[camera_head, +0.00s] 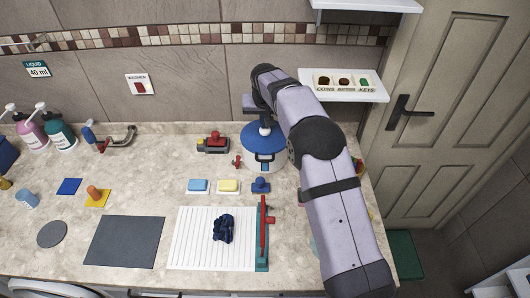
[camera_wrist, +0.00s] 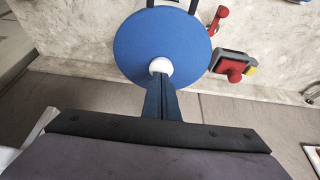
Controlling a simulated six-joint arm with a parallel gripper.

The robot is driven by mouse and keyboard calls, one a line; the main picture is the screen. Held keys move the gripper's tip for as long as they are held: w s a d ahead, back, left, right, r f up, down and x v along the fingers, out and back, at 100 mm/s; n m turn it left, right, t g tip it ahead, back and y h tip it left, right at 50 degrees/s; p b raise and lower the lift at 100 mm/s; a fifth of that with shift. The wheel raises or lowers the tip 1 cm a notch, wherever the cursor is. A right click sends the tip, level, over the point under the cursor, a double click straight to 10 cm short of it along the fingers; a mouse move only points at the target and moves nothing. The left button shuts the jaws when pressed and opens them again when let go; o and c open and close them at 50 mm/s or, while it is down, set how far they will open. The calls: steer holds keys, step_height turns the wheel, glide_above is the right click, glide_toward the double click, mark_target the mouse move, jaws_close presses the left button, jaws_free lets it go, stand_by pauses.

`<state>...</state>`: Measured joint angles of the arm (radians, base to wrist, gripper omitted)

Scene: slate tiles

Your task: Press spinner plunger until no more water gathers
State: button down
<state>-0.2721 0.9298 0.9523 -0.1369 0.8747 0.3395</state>
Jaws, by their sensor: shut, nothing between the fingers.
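The spinner stands near the back of the counter in the head view, with a round blue lid (camera_head: 262,143) over a pale body (camera_head: 263,165). A white plunger knob (camera_wrist: 160,66) shows at the middle of the lid in the wrist view. My gripper (camera_wrist: 162,82) is shut and empty, with its fingertips at the knob; I cannot tell whether they touch it. The water in the spinner is not visible.
A small red and dark device (camera_head: 213,143) stands left of the spinner, with a small red part (camera_head: 237,161) closer. Two sponges (camera_head: 228,186) and a blue piece (camera_head: 261,185) lie in front. A white ribbed board (camera_head: 190,238) holds a dark bundled cloth (camera_head: 223,229).

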steer(key=shift+r+p, duration=1.1)
steer(key=shift+r, duration=0.25)
steer(key=shift+f, duration=0.15)
steer(key=shift+s+f+b, duration=0.1)
steer(key=shift+f+b, duration=0.8)
steer(key=shift+f, duration=0.55)
steer(key=shift+r, duration=0.1)
steer(key=shift+r+p, duration=1.3)
steer(key=shift+r, duration=0.35)
